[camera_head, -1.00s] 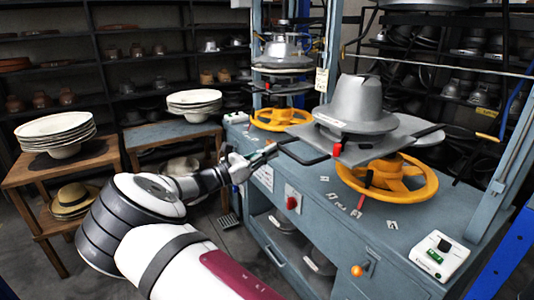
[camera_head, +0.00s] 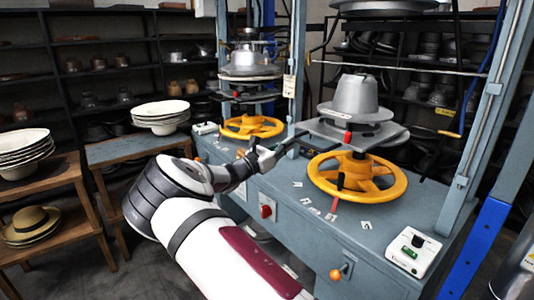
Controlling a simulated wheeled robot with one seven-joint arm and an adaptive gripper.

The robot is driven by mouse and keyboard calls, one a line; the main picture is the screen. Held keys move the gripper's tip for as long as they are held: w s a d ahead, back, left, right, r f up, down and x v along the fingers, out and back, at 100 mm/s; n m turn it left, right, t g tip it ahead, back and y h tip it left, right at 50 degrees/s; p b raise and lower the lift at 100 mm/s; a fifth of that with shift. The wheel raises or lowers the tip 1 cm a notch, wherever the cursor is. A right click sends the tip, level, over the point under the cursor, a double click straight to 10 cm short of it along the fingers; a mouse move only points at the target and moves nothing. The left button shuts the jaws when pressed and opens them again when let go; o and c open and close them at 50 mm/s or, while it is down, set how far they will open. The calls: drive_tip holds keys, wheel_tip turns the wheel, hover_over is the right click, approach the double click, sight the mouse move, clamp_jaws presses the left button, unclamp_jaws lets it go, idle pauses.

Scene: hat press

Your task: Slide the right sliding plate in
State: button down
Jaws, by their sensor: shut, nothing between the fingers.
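The right sliding plate (camera_head: 322,128) is a flat grey plate carrying a grey metal hat form (camera_head: 356,98). It sits roughly centred above the right yellow handwheel (camera_head: 325,180). A dark handle (camera_head: 293,143) reaches from the plate's left side toward my gripper. My gripper (camera_head: 274,155) is shut with nothing between its fingers, at the near end of this handle. It is small and dark here, so I cannot tell whether it touches the handle. A red knob (camera_head: 347,136) shows at the plate's front edge.
A blue-grey press bench (camera_head: 310,232) lies below, with a red switch (camera_head: 266,211), an orange-tipped lever (camera_head: 336,274) and a white control box (camera_head: 412,252). A left press with another yellow handwheel (camera_head: 252,127) stands behind. A blue-grey post (camera_head: 487,125) stands right. Wooden tables stand left.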

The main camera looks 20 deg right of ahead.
drive_tip(key=f+b+x, duration=0.1)
drive_tip(key=b+x, duration=0.1)
drive_tip(key=x, duration=0.7)
drive_tip(key=shift+d+f, duration=0.2)
drive_tip(key=shift+f, duration=0.1)
drive_tip(key=v, duration=1.4)
